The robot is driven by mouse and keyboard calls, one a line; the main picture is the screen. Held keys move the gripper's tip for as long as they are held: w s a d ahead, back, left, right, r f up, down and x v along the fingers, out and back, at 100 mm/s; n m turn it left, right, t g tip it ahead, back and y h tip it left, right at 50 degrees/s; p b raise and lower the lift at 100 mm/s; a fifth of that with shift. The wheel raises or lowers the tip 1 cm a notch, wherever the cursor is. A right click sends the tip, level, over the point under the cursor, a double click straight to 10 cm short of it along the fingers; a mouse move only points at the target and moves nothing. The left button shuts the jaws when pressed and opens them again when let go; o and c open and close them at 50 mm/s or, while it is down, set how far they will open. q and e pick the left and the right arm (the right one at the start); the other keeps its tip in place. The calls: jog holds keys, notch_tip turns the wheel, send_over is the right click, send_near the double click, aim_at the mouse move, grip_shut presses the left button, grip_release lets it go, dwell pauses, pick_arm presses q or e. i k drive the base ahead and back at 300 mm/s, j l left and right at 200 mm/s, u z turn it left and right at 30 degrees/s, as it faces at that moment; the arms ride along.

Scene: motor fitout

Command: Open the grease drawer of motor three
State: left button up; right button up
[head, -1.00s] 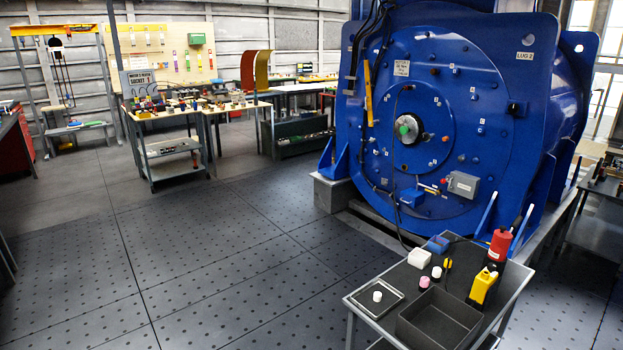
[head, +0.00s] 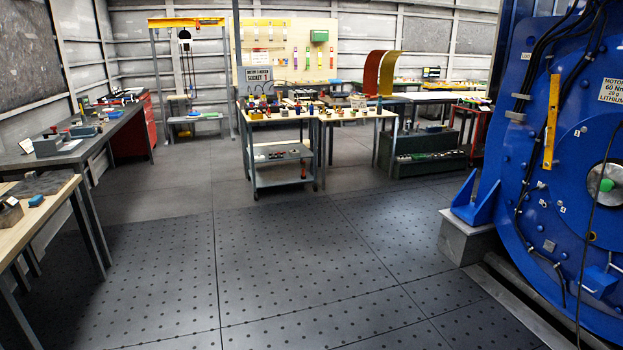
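A large blue motor (head: 480,206) stands at the right edge, cut off by the frame. A white label (head: 611,91) on it begins with "MOTOR", but its number is cut off. A green hub centre (head: 606,185) and a yellow level-like bar (head: 552,118) show on its face. I cannot make out a grease drawer in this view. Neither of my grippers is in view.
Open dotted floor (head: 290,265) fills the middle. A wheeled cart (head: 282,178) and a wooden-topped table stand ahead under a pegboard (head: 285,52). Benches line the left, with a red cabinet (head: 150,125) behind. A concrete block (head: 466,238) sits under the motor's foot.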

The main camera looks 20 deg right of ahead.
aim_at(593, 287)
jog(key=i+l+z, duration=0.1)
jog(key=i+z, duration=0.3)
jog(key=i, duration=0.15)
jog(key=i+z, duration=0.45)
jog(key=i+j+z, duration=0.4)
jog(key=i, duration=0.15)
jog(key=i+l+z, duration=0.2)
jog(key=i+z, duration=0.3)
jog(key=i, duration=0.25)
jog(key=i+j+z, duration=0.1)
jog(key=i+z, duration=0.35)
jog(key=i, duration=0.3)
jog(key=i+j+z, duration=0.1)
jog(key=i, duration=0.7)
jog(key=i+j+z, duration=0.15)
jog(key=i, duration=0.6)
